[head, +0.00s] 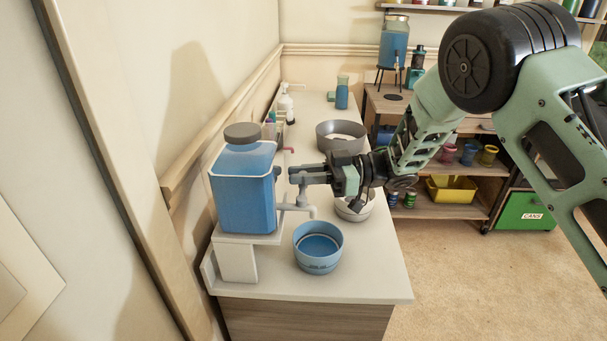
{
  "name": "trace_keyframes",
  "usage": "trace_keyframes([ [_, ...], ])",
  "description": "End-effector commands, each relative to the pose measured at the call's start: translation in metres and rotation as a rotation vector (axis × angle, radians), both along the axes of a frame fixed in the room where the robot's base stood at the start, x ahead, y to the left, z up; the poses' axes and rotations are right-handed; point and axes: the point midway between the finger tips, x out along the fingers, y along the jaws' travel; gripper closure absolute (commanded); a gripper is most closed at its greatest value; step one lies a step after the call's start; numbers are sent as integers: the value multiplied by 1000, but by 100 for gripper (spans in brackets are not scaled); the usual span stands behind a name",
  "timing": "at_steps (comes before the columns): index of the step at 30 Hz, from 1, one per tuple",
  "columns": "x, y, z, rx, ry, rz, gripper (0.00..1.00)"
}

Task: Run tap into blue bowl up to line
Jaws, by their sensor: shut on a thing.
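A tank of blue liquid (243,190) with a grey lid stands on a white stand at the near end of the counter. A grey tap (298,207) comes out of its right side, its spout ending over the far part of the blue bowl. The blue bowl (318,262) stands upright on the counter below; its inside looks blue, with a paler ring round the wall. I cannot tell a stream from the spout or the exact level. My gripper (300,178) is shut on the tap's handle, which its fingers mostly hide.
A pale bowl (353,208) stands just behind the blue bowl, partly under my arm. A large grey basin (341,137), a blue bottle (342,93) and a white bottle (286,106) are farther back. The counter (375,270) is clear right of the blue bowl.

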Motion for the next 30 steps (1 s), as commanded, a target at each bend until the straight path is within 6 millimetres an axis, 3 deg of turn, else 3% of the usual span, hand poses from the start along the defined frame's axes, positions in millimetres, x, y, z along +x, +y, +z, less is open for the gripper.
trace_keyframes([
  [2,0,1,1,2,-1,0,100],
  [3,0,1,1,2,-1,-1,80],
  [5,0,1,1,1,-1,0,63],
  [17,2,-7,0,1,-1,-4,63],
  [23,7,-42,0,0,-1,-6,63],
  [30,15,-99,-1,0,-1,-6,63],
])
